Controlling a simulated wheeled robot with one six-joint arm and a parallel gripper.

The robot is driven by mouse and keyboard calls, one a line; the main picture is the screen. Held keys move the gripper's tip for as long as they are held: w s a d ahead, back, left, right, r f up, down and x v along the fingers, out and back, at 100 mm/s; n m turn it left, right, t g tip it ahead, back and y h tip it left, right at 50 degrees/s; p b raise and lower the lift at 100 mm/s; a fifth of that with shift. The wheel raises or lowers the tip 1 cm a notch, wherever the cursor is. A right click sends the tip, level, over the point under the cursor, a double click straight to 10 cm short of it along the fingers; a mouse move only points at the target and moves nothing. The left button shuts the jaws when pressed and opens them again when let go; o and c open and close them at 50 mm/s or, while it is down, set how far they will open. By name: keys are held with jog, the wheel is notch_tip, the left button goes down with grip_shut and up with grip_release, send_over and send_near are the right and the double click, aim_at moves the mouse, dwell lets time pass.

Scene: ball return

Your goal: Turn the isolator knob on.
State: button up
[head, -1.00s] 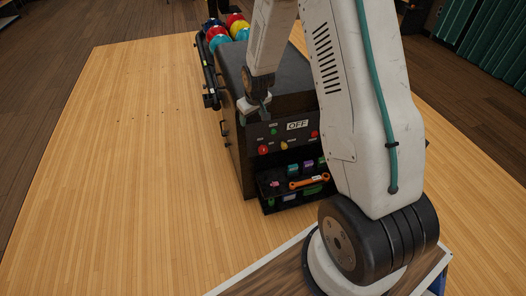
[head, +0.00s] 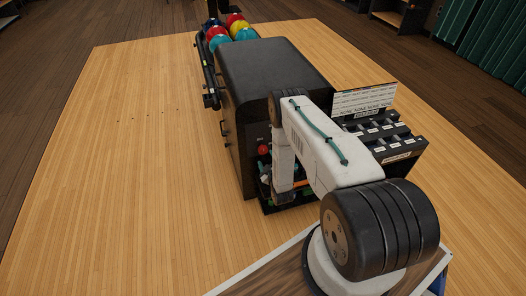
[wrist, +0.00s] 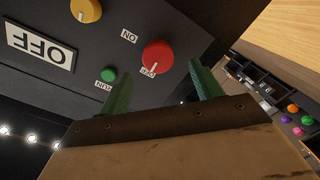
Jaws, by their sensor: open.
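The red round knob (wrist: 157,57) is on the dark control panel in the wrist view, its white mark pointing at a small OFF label (wrist: 148,73). A small ON label (wrist: 129,36) is beside it. The red knob also shows in the head view (head: 263,149), left of my arm. My gripper (wrist: 160,76) is open, its two green fingers apart and empty. The red knob lies ahead of the gap between them; I cannot tell the exact distance. In the head view the gripper is hidden by my arm.
A yellow knob (wrist: 87,10), a green button (wrist: 108,75) and a large OFF sign (wrist: 38,46) share the panel. A black tray unit (head: 385,140) stands right of the ball machine (head: 270,68). Bare wooden floor (head: 150,150) lies to the left.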

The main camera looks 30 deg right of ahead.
aim_at(263, 152)
jog(key=shift+t, duration=0.3)
jog(key=x, duration=0.7)
jog(key=shift+c, duration=0.4)
jog(key=c, duration=0.9)
